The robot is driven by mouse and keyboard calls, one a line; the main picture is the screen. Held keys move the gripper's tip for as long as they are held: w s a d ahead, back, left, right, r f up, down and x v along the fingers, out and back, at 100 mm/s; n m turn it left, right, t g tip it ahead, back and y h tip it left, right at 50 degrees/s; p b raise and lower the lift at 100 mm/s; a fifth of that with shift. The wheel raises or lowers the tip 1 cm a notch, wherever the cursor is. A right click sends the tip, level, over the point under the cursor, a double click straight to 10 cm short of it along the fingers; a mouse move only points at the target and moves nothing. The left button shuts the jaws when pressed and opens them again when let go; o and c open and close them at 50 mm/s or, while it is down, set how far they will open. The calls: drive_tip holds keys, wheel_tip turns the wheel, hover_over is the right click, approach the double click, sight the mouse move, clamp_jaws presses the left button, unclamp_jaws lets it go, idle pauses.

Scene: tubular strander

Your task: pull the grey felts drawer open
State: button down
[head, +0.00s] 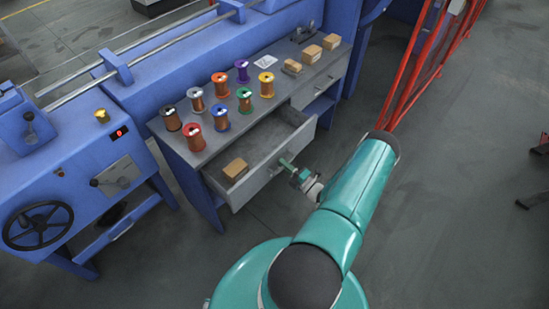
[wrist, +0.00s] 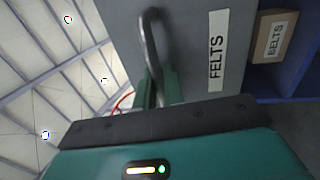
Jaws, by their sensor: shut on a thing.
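The grey felts drawer (head: 246,193) stands pulled out from the workbench in the head view, its inside showing with a small brown box in it. In the wrist view its grey front (wrist: 190,50) carries a white label reading FELTS. The dark bar handle (wrist: 152,40) stands out from that front. My gripper (head: 287,163) is at the middle of the drawer front in the head view. In the wrist view my gripper (wrist: 156,88) has its green fingers shut around one end of the handle. The exact contact is partly hidden.
Several wire spools (head: 221,85) and small cardboard boxes (head: 312,54) stand on the bench top. A second grey drawer (head: 320,83) to the right is closed. A blue machine with a handwheel (head: 38,226) is at left. Red rails (head: 408,65) rise at right. The floor around my arm is clear.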

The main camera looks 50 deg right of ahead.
drive_tip(key=shift+s, duration=1.1)
drive_tip(key=c, duration=1.6)
unclamp_jaws()
drive_tip(key=s, duration=0.4)
drive_tip(key=s+f, duration=0.1)
drive_tip(key=s, duration=0.4)
drive_tip(key=s+f, duration=0.1)
drive_tip(key=s, duration=0.3)
drive_tip(key=shift+s+d+f, duration=0.2)
drive_tip(key=shift+s+f, duration=0.05)
